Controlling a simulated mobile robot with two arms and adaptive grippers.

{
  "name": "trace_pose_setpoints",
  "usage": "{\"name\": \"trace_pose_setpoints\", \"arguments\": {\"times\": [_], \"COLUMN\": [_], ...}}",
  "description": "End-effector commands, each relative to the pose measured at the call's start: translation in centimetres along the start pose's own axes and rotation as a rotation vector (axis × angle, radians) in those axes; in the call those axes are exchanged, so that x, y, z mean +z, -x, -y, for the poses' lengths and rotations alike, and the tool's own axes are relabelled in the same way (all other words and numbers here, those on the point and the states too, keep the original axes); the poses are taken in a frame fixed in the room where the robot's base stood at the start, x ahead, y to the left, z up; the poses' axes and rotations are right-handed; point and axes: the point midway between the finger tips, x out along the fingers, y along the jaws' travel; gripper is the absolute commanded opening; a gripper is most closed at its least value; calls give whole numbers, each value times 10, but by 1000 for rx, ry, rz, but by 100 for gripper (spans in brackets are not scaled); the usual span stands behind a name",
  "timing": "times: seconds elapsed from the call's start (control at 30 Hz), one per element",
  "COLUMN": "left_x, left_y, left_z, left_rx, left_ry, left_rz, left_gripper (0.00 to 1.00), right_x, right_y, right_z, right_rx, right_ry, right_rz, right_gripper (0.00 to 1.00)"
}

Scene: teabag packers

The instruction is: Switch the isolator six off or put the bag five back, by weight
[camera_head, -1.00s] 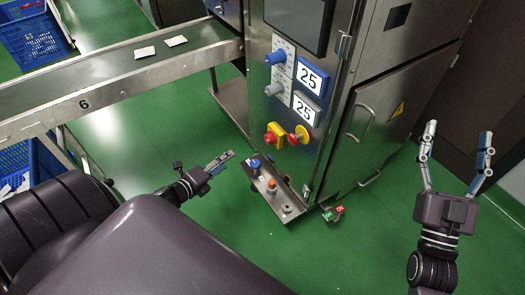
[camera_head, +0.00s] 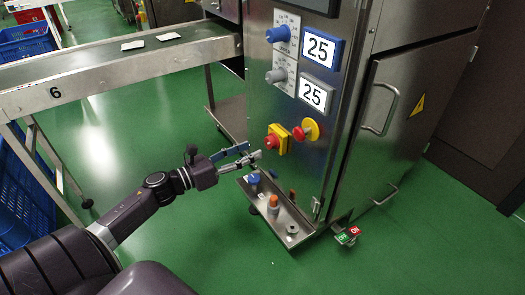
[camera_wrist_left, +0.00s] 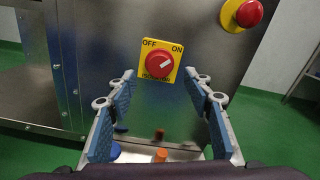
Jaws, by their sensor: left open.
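The isolator (camera_head: 277,141) is a red rotary knob on a yellow plate on the steel cabinet front. In the left wrist view the isolator (camera_wrist_left: 158,63) reads OFF at left and ON at right, and the knob's white mark points up right, toward ON. My left gripper (camera_head: 248,155) is open and empty, a little left of and below the isolator. In the left wrist view its two fingers (camera_wrist_left: 160,90) stand apart below the plate, not touching the knob. My right gripper is out of view.
A red mushroom button on a yellow base (camera_head: 306,130) sits right of the isolator. Two displays (camera_head: 321,49) each read 25, beside blue and grey knobs. A low steel shelf (camera_head: 291,222) holds small blue and orange items. Red and green pedals (camera_head: 347,235) lie near the floor.

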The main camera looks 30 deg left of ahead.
Motion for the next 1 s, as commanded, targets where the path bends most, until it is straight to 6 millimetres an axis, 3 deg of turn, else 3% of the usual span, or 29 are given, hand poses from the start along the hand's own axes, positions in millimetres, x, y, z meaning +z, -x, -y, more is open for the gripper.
{"name": "trace_pose_setpoints", "arguments": {"times": [0.1, 0.33, 0.77, 1.0], "left_x": [-2, -2, 0, 0], "left_y": [-21, -48, -57, -57], "left_z": [-1, -1, -1, -1], "left_rx": [-2, 0, 3, 3], "left_ry": [-2, 1, 4, 4], "left_rz": [2, 1, 0, 0], "left_gripper": [47, 47, 47, 22], "right_x": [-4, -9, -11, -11], "right_y": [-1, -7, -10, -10], "right_z": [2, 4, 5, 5], "right_rx": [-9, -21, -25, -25], "right_ry": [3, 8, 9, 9], "right_rz": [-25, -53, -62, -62], "right_gripper": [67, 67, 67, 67]}}
